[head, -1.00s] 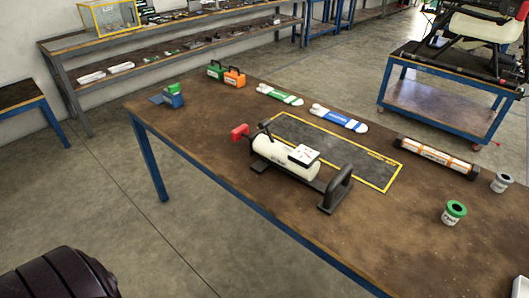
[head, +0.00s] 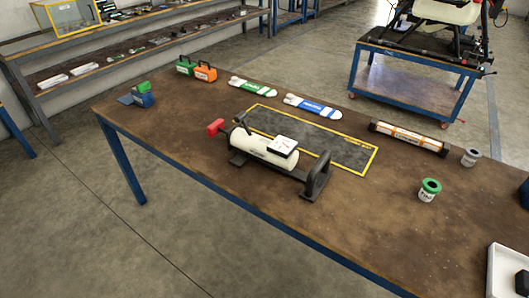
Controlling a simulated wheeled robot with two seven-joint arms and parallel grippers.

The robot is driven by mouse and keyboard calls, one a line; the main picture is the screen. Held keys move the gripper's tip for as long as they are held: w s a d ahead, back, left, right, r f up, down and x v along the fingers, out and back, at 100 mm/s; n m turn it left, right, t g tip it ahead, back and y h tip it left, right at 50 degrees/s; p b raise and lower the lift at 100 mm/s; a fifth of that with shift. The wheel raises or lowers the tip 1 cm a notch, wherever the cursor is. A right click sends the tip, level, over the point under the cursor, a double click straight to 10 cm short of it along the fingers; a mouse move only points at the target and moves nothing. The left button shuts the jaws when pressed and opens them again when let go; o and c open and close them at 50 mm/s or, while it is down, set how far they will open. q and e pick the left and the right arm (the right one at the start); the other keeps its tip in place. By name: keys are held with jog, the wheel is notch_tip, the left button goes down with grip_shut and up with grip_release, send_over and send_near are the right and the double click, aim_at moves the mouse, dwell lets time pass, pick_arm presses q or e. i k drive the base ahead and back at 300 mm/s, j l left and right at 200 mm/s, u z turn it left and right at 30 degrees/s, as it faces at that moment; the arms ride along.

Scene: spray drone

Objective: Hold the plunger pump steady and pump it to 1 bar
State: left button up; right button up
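The plunger pump (head: 259,148) lies on its side on the brown table (head: 190,148), near the front edge. It has a white cylinder, a red handle (head: 216,127) at its left end and a white box-like part (head: 283,146) on top. A black upright bracket (head: 318,176) stands at its right end. Whether the box carries a gauge reading is too small to tell. Neither of my grippers is in view, and nothing touches the pump.
A yellow-edged dark mat (head: 345,151) lies behind the pump. Green and blue packets (head: 315,108), an orange-banded tube (head: 409,138), a green-lidded jar (head: 428,190), a grey cup (head: 471,157) and small cases (head: 205,72) stand around. A white tray (head: 505,268) is at front right.

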aim_at(214, 128)
jog(key=i+j+z, duration=0.1)
jog(key=z, duration=0.55)
jog(key=j+z, duration=0.4)
jog(key=j, duration=0.45)
jog(key=j+z, duration=0.45)
jog(key=j, duration=1.25)
jog(key=k+j+z, duration=0.1)
jog(key=j, duration=0.7)
jog(key=k+j, duration=0.15)
jog(key=j, duration=0.65)
jog(key=i+l+u, duration=0.1)
jog(key=l, duration=0.35)
jog(key=i+l+u, duration=0.15)
jog(key=l, duration=0.3)
jog(key=i+l+u, duration=0.1)
jog(key=l, duration=0.4)
jog(key=i+l+u, duration=0.15)
jog(key=l, duration=0.3)
jog(key=k, duration=0.55)
